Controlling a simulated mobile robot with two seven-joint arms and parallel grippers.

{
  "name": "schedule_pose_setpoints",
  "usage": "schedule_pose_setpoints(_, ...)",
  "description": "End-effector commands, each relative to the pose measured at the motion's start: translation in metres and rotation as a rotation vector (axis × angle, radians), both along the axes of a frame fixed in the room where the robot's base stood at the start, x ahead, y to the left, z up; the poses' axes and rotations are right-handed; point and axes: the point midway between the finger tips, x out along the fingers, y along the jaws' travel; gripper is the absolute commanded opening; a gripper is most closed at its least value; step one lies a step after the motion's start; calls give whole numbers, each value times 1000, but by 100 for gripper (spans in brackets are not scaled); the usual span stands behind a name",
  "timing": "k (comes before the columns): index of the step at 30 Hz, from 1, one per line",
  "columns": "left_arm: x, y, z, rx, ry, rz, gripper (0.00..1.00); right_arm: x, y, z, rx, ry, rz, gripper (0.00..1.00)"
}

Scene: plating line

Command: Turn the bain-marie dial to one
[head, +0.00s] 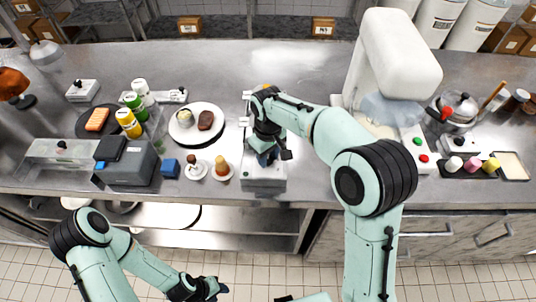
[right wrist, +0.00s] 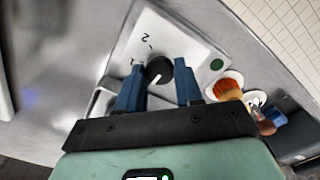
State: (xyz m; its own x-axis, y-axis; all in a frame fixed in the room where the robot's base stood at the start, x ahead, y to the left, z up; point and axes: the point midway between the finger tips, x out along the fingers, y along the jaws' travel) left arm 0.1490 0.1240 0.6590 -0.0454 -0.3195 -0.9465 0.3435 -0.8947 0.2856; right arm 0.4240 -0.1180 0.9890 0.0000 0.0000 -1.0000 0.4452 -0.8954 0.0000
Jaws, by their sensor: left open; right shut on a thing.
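The bain-marie (head: 263,184) is a pale metal box at the counter's front edge. Its dial (right wrist: 158,69) is a round black knob with a white pointer mark, seen in the right wrist view. The mark points to the lower left of that picture, not at the printed 1 or 2 on the panel (right wrist: 148,45). My right gripper (head: 268,157) is shut on the dial, with a blue finger on each side of it (right wrist: 160,88). The gripper hides the dial in the head view. My left gripper (head: 212,290) is open and empty, low over the floor before the counter.
Left of the bain-marie are two small cups of food (head: 196,168), a blue block (head: 169,168), a grey device (head: 128,163) and a plate with food (head: 198,136). A white machine (head: 398,60) stands to the right. Some bare counter (head: 310,180) lies right of the bain-marie.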

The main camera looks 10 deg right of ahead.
Motion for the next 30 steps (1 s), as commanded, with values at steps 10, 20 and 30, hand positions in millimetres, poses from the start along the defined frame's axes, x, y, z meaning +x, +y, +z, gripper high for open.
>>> schedule_pose_setpoints(10,4,0,4,0,-4,0,43,0,0,1,0,-1,-236,5)
schedule_pose_setpoints(20,6,0,6,0,-7,0,43,0,0,1,0,0,-549,5)
schedule_pose_setpoints(30,7,0,7,-1,-8,0,43,0,0,1,0,-1,-822,5)
